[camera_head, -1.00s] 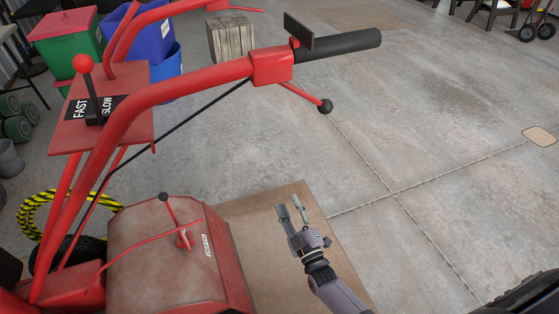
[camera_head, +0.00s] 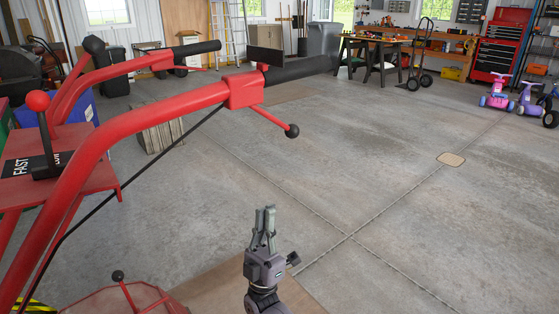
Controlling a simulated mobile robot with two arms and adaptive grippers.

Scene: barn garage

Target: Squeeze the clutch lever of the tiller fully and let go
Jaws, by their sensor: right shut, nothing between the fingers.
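The red tiller (camera_head: 100,150) stands at the left, its near handlebar reaching to the middle with a black grip (camera_head: 300,69). A red lever with a black ball end (camera_head: 292,131) slants out below the grip. A dark flat plate (camera_head: 265,56) stands up beside the grip's inner end. I cannot tell for sure which of these is the clutch lever. My right gripper (camera_head: 264,212) is below the handlebar, fingers pointing up, shut and empty, apart from the lever. My left gripper is out of view.
A second handlebar with a black grip (camera_head: 195,49) lies behind. A throttle lever with a red knob (camera_head: 38,101) is at the left. A wooden block (camera_head: 160,136) stands on the floor behind the tiller.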

